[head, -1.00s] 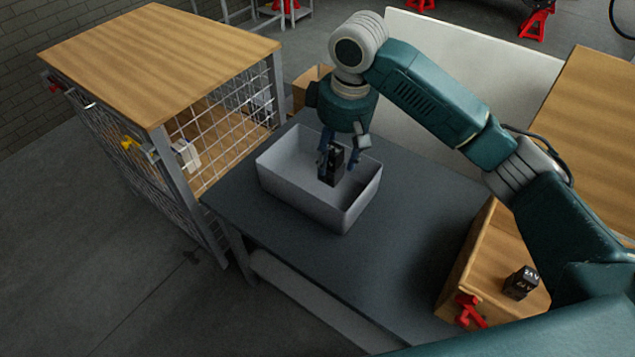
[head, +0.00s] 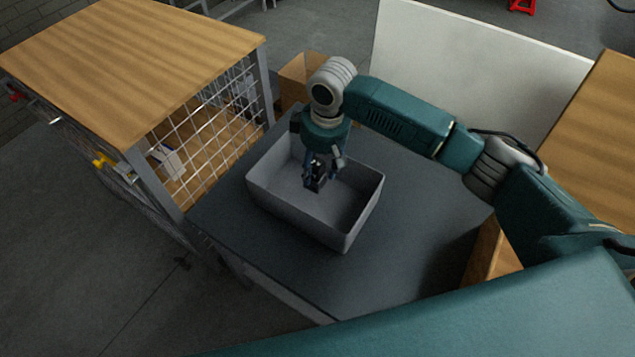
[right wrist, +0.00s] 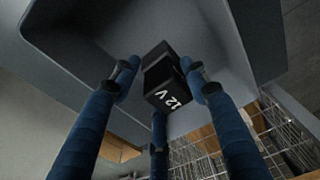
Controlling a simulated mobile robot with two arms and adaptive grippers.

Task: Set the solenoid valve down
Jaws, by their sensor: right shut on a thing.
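The solenoid valve (head: 316,183) is a small black block, held low in the grey bin (head: 368,212) in the head view. In the right wrist view the valve (right wrist: 163,76) shows a white "12 V" label between the blue fingers of my right gripper (right wrist: 160,82). The bin's wall and floor (right wrist: 205,35) lie behind it. I cannot tell whether the valve touches the bin floor. My left gripper is not in view.
The bin stands on a dark table (head: 410,190). A wood-topped wire cage (head: 140,60) is close on the left. A cardboard box (head: 300,75) and a white panel (head: 470,70) stand behind. A wooden box edge (head: 487,250) is at the right.

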